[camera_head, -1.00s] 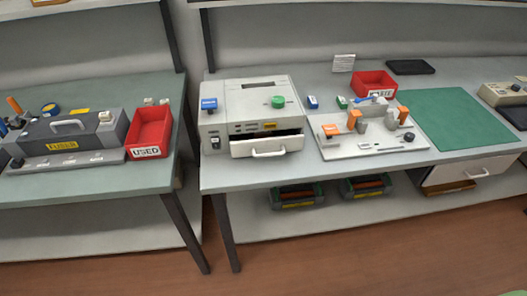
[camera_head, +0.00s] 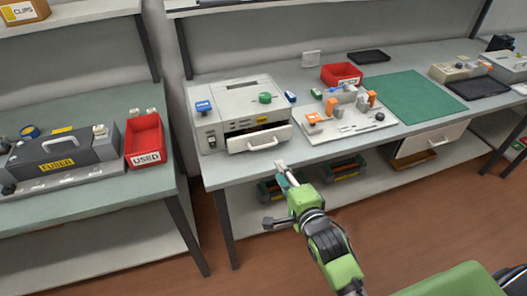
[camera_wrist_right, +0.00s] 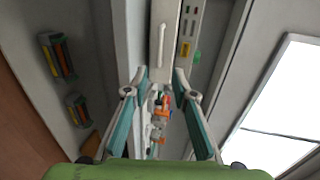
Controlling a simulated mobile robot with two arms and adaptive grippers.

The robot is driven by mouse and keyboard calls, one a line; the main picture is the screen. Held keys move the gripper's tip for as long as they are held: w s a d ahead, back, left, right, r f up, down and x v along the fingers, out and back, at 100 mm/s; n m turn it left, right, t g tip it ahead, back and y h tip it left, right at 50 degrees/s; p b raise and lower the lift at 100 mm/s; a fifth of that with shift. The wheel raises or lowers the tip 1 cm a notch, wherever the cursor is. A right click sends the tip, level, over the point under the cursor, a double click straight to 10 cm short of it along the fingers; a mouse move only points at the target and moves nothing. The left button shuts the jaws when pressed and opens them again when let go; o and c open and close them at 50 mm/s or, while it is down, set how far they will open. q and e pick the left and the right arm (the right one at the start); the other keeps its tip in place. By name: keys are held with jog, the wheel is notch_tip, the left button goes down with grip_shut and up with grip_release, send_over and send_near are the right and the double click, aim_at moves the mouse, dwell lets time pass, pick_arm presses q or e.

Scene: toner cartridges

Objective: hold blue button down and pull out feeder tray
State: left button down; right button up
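The pale grey machine (camera_head: 238,100) stands on the middle bench. A blue button (camera_head: 203,106) is on the left of its top. Its white feeder tray (camera_head: 260,139) sticks out a little at the front, with a dark gap above it and a curved handle (camera_head: 263,144). My right gripper (camera_head: 285,168) is in front of the bench edge, below and right of the tray, touching nothing. In the right wrist view my gripper (camera_wrist_right: 160,76) is open, its fingertips apart, with the tray handle (camera_wrist_right: 161,45) beyond them. My left gripper is not in view.
Right of the machine are a white board (camera_head: 345,127) with orange parts, a red bin (camera_head: 341,74) and a green mat (camera_head: 413,97). Green and black cartridges lie on the lower shelf. The left bench holds the fuser unit (camera_head: 62,148) and red USED bin (camera_head: 145,138).

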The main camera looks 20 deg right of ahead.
aim_at(264, 147)
jog(key=p+x, duration=0.1)
jog(key=x, duration=1.2)
jog(key=shift+w+f, duration=0.1)
grip_shut()
